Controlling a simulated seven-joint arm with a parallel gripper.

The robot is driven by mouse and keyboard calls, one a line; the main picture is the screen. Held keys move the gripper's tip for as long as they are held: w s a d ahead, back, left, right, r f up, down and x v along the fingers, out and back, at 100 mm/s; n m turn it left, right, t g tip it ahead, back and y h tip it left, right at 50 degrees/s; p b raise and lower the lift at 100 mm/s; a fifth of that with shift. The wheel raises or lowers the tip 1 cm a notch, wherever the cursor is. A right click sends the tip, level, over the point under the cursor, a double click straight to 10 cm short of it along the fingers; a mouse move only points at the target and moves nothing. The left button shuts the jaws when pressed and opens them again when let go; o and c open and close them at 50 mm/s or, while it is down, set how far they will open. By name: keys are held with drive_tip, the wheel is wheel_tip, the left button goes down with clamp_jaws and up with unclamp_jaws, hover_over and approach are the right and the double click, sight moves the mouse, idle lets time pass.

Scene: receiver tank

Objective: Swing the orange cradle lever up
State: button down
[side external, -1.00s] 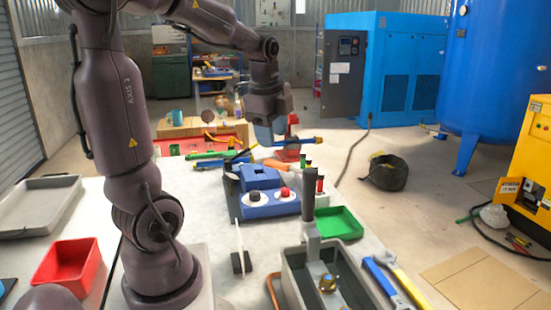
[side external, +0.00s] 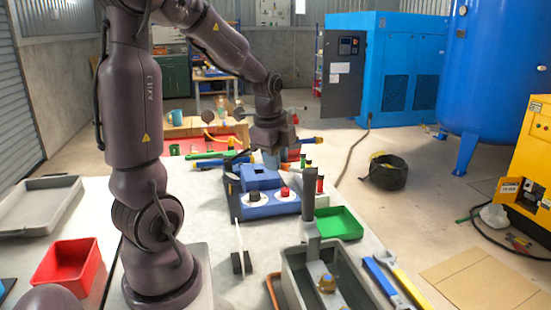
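My gripper (side external: 271,160) points down at the back edge of the blue unit (side external: 268,204), which has two round white dials with a black and a red knob. The fingers are small and partly merge with the unit, so their gap and any contact cannot be made out. No orange lever shows clearly near the gripper; my gripper and the blue unit cover that spot. A curved orange-brown bar (side external: 272,291) stands at the left side of the grey trough (side external: 290,277) in front; I cannot tell whether it is the cradle lever.
A green tray (side external: 338,222) lies right of the blue unit. A dark upright post (side external: 309,207) rises at the trough. A thin white upright plate (side external: 238,243) stands left of it. A red bin (side external: 68,268) is at left.

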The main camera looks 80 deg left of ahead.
drive_tip(key=shift+a, duration=0.1)
drive_tip(key=w+m+h, duration=0.3)
drive_tip(key=w+m, duration=0.8)
drive_tip(key=m, duration=0.7)
drive_tip(key=shift+w, duration=0.4)
drive_tip(key=shift+r, duration=0.1)
idle(0.4)
drive_tip(key=c, duration=1.1)
unclamp_jaws()
drive_tip(key=shift+o, duration=0.2)
wheel_tip(320, 180, up, 13)
drive_tip(key=s+a, duration=0.1)
drive_tip(key=shift+s+a, duration=0.4)
drive_tip(key=shift+f, duration=0.2)
